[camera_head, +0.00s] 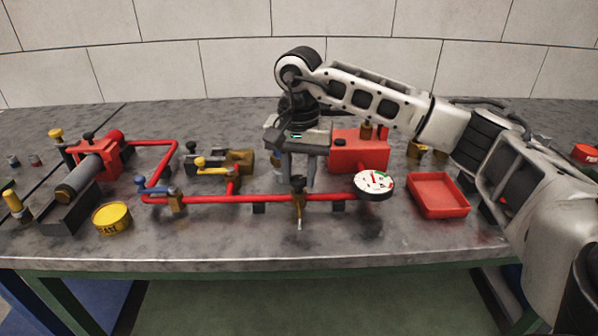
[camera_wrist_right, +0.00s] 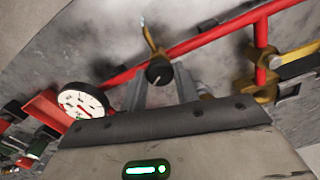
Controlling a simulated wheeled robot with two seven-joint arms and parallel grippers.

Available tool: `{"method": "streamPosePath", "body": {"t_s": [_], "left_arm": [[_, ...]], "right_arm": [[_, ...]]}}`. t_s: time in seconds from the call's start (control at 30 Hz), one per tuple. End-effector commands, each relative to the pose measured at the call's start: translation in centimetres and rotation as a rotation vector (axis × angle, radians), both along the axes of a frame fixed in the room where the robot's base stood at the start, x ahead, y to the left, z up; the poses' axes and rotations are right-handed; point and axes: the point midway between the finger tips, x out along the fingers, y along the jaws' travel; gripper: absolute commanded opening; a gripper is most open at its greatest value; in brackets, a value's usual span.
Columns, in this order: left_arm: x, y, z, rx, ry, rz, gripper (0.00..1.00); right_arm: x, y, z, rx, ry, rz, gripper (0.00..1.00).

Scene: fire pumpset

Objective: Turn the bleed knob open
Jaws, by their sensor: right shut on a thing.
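The bleed knob (camera_head: 298,181) is a small black knob on a brass fitting (camera_head: 299,197) in the red pipe, near the middle of the bench. In the right wrist view the knob (camera_wrist_right: 158,73) sits between the two grey fingertips. My right gripper (camera_head: 298,173) reaches down from above with its fingers on either side of the knob, and is shut on it. A thin pale spout points from the fitting toward the bench front. My left gripper is in neither view.
A white gauge (camera_head: 374,184) stands just right of the knob, with a red tray (camera_head: 438,194) beyond it. The red pipe (camera_head: 215,199) runs left to brass valves with yellow and blue handles. A yellow tape roll (camera_head: 112,218) lies front left. The bench front is clear.

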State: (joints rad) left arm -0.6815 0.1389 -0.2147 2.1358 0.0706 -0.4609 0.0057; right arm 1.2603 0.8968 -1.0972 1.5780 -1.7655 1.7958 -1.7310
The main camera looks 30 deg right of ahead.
Motion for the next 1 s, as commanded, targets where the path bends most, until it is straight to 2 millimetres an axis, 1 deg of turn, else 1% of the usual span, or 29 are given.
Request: {"method": "streamPosePath", "body": {"t_s": [0.3,0.33,0.37,0.4,0.67,0.77,0.87,1.0], "left_arm": [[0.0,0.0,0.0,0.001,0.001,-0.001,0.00],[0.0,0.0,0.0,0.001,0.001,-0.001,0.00],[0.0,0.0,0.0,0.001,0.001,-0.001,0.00],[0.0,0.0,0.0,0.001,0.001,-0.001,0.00],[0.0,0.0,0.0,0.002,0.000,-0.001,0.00],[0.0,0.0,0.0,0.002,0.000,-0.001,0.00],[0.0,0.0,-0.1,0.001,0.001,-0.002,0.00],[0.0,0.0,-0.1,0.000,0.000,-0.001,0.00]], "right_arm": [[0.1,0.1,0.2,0.002,-0.005,0.004,0.08],[0.1,0.1,0.2,0.002,-0.005,0.004,0.39],[0.1,0.1,0.2,0.001,-0.004,0.004,0.47],[0.1,0.1,0.2,0.001,-0.004,0.003,0.52],[0.0,0.0,0.1,0.000,-0.001,0.002,0.52],[0.1,0.0,0.6,0.000,-0.003,0.001,0.52],[0.1,0.0,1.9,0.001,-0.005,0.001,0.52],[0.1,0.0,5.0,0.001,-0.008,0.001,0.52]]}}
